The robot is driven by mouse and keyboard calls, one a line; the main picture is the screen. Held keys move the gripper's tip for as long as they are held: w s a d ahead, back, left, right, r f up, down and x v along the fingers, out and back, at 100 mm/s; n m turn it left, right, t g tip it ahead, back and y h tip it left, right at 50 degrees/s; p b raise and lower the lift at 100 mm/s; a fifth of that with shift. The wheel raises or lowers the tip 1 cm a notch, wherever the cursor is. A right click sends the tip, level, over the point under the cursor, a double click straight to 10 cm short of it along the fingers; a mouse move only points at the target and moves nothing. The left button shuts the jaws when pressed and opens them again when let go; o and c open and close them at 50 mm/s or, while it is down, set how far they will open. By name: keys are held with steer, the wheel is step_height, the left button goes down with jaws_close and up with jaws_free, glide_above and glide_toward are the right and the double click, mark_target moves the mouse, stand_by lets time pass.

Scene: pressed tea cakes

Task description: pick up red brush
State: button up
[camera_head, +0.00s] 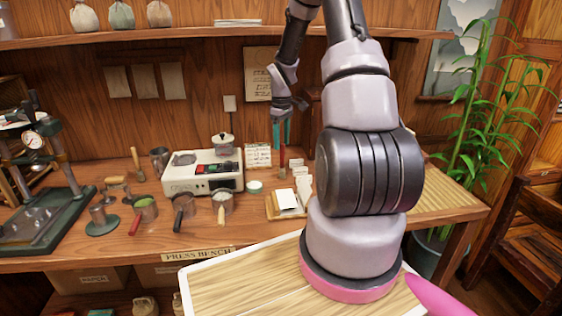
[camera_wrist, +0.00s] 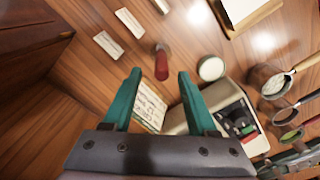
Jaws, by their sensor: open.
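The red brush (camera_head: 283,171) stands on the press bench, between the small card and the tray of papers, right of the scale-like machine. In the wrist view the red brush (camera_wrist: 161,64) shows as a red upright shape, seen from above, just beyond my fingertips and between their lines. My gripper (camera_head: 281,146) hangs above it with its teal fingers pointing down. In the wrist view my gripper (camera_wrist: 158,74) is open, with nothing between the fingers. I cannot tell the exact height gap.
A beige machine (camera_head: 180,182) stands to the left, with a written card (camera_head: 258,155) beside it. A small round jar (camera_wrist: 211,68) and a wooden tray (camera_head: 274,213) are close by. Several handled cups and strainers stand farther left. The back wall is close behind.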

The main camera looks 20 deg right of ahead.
mark_target(282, 154)
steer(key=f, duration=0.5)
steer(key=shift+s+f, duration=0.2)
steer(key=shift+f, duration=0.1)
jaws_close()
